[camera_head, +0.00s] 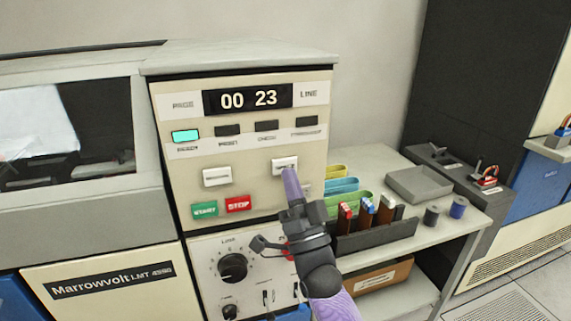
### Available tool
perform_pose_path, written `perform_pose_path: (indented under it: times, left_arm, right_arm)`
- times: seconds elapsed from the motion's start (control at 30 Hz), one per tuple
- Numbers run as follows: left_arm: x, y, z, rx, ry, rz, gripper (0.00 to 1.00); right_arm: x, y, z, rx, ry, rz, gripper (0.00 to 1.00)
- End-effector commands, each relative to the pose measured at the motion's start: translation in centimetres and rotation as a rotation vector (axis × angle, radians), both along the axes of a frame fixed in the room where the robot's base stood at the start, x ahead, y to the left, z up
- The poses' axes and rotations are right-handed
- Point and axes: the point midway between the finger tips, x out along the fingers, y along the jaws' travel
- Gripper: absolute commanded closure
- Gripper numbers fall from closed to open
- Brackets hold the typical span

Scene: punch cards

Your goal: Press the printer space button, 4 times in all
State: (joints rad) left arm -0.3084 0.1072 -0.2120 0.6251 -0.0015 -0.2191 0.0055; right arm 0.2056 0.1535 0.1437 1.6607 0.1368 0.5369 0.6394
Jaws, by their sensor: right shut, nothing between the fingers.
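The printer panel (250,185) faces me, with a display reading 00 23 between the words PAGE and LINE. A white button (283,163) sits at the panel's right; its lettering is too small to read, so I cannot tell for sure that it is the space button. Another white button (217,177) is to its left. My right gripper (291,176) is shut and empty, its purple fingertips at the lower edge of the right white button. I cannot tell whether they touch it. My left gripper is not in view.
A green START button (204,210) and a red STOP button (238,204) sit lower left. A cyan lamp (186,136) is lit. To the right, a side table (372,163) holds coloured strips, a dark rack, a grey tray (418,184) and two small spools.

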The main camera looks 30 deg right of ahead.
Motion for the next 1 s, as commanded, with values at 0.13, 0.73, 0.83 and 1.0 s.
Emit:
perform_pose_path:
  times: [0.13, 0.73, 0.83, 1.0]
  left_arm:
    - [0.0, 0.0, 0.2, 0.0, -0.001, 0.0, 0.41]
    - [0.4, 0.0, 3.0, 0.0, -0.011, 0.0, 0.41]
    - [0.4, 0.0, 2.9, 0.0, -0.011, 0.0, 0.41]
    - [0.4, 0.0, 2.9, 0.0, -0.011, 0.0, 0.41]
  right_arm:
    - [-0.2, 0.1, 0.0, 0.0, 0.0, 0.0, 1.0]
    - [-4.9, 1.2, 0.0, 0.0, 0.0, 0.0, 1.0]
    - [-4.9, 1.2, 0.0, -0.001, 0.0, -0.001, 1.0]
    - [-4.9, 1.2, 0.0, -0.001, 0.0, -0.001, 1.0]
